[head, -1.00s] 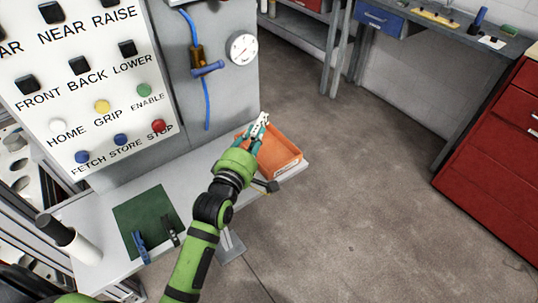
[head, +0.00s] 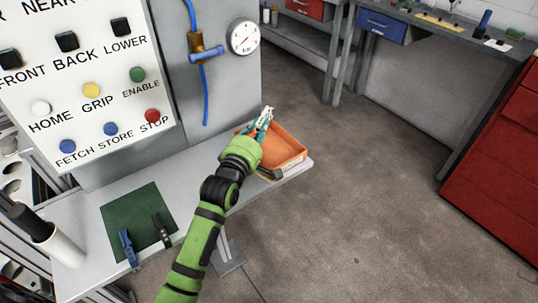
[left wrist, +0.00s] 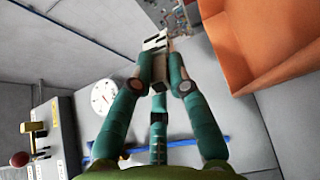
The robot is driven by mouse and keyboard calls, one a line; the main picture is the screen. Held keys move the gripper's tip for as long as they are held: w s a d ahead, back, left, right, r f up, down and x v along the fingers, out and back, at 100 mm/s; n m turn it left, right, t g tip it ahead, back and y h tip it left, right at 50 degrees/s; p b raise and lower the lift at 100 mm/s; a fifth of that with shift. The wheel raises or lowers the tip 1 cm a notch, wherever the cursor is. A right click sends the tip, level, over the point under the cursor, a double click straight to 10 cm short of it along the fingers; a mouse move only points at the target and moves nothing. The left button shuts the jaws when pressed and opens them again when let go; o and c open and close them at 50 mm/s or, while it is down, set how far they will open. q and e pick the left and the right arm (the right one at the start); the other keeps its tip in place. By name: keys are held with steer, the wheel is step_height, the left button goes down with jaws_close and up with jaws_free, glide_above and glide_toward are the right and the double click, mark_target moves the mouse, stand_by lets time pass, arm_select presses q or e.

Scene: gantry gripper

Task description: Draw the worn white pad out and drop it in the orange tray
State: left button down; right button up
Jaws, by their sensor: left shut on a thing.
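My left gripper (head: 262,124) is shut on a small pale pad (head: 267,112), which sticks up from its teal fingers. In the left wrist view the fingers (left wrist: 160,75) close around the pad (left wrist: 155,43), a whitish piece with a notched end. The orange tray (head: 290,150) lies on the right end of the grey bench. The gripper appears over or beside the tray's back left corner; its height above it is hard to tell. In the left wrist view the tray (left wrist: 250,75) is at upper right, apart from the pad. My right gripper is out of view.
A button panel (head: 85,90) stands on the left, with a gauge (head: 243,38) and a blue hose valve (head: 206,54) beside it. A green mat (head: 137,215) with two clamp-like tools lies on the bench (head: 85,206). Open floor is to the right.

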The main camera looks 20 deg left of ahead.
arm_select(q)
steer(key=shift+f, duration=0.1)
steer(key=c, duration=1.1)
jaws_free()
steer(key=shift+s, duration=0.1)
steer(key=shift+s, duration=0.3)
steer(key=s, duration=0.7)
steer(key=s+a, duration=0.1)
steer(key=s, duration=0.3)
steer(key=shift+s, duration=0.1)
